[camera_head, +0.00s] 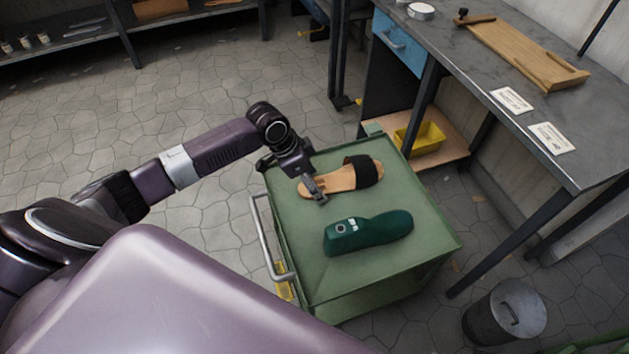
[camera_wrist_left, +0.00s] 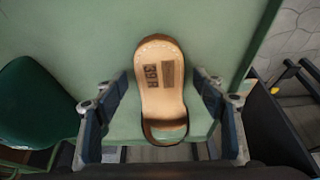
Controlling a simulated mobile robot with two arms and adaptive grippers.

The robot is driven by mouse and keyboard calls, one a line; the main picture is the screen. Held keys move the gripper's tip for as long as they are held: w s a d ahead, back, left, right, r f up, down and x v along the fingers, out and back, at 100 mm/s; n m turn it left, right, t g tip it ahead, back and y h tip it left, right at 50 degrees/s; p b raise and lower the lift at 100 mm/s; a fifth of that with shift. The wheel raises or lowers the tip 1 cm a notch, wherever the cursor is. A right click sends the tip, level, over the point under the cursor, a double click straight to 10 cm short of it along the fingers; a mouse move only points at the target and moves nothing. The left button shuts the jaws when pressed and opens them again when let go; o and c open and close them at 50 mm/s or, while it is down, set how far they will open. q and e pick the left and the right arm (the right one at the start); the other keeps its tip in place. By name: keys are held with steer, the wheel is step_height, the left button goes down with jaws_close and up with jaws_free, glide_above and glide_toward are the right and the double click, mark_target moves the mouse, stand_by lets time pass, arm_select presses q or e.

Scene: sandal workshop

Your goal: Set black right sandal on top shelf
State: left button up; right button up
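The black right sandal (camera_head: 358,174) lies on the green cart's top (camera_head: 300,235). It has a tan footbed and a wide black strap. In the left wrist view its footbed (camera_wrist_left: 161,80) is marked "39 R", and the strap end is at the bottom. My left gripper (camera_head: 294,180) is low over the cart at the sandal's heel end. In the wrist view its fingers (camera_wrist_left: 160,90) are spread on both sides of the sandal, with gaps between. It holds nothing. My right gripper is not in view. I cannot identify the top shelf for certain.
A dark green shoe last (camera_head: 370,232) lies beside the sandal on the cart. A grey workbench (camera_head: 480,75) at the right carries a wooden board (camera_head: 520,55) and cards. A shelf unit (camera_head: 75,40) stands at the back left. A metal bin (camera_head: 505,312) stands on the floor. Open floor lies left.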

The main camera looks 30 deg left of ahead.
arm_select(q)
steer(key=shift+r, duration=0.2)
steer(key=shift+s+a+r, duration=0.1)
steer(key=shift+a+r, duration=0.05)
steer(key=shift+r, duration=0.15)
steer(key=p+v, duration=0.3)
steer(key=v, duration=0.8)
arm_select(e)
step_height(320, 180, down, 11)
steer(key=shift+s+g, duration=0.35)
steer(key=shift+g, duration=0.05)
arm_select(q)
steer(key=shift+s+f, duration=0.1)
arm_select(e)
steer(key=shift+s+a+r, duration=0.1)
